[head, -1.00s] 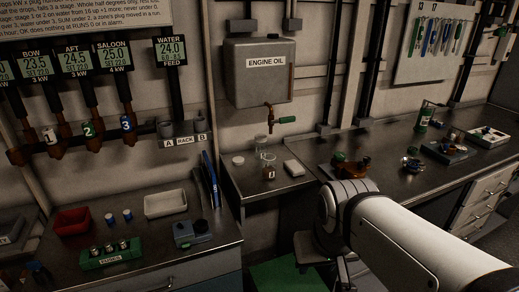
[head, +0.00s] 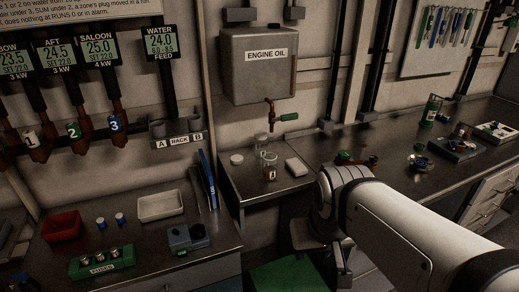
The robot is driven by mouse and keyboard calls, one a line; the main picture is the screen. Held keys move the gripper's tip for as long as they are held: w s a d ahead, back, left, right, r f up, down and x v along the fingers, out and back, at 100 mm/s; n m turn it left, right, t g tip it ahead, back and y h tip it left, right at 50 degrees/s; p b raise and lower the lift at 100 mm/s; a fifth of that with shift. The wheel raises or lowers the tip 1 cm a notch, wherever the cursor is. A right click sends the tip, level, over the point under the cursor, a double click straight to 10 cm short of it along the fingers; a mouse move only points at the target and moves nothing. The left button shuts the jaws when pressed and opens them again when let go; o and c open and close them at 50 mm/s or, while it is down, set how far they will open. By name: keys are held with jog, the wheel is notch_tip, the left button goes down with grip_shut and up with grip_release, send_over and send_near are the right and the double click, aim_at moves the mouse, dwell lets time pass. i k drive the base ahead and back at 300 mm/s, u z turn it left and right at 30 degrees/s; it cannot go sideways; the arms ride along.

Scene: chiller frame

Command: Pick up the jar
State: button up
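A clear glass jar (head: 269,172) with a small label stands upright on the metal shelf (head: 245,187) under the engine oil tank. A second clear glass vessel (head: 262,141) stands behind it, below the tank's brass tap. A round white lid-like piece (head: 236,160) lies to the left of the jar. My white arm reaches in from the lower right, and its bent joint is to the right of and a little below the jar in the picture. My gripper's fingers do not show.
The engine oil tank (head: 258,65) hangs above, its tap with green handle (head: 289,117) sticking out over the shelf. A white block (head: 297,167) lies right of the jar. The left bench holds a white tray (head: 160,206), red bin (head: 62,227) and fuse block (head: 102,262).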

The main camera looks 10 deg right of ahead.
aim_at(270, 160)
jog(key=z, duration=2.4)
jog(key=k, duration=1.25)
jog(key=u, duration=1.7)
jog(key=i, duration=1)
jog(key=z, duration=0.05)
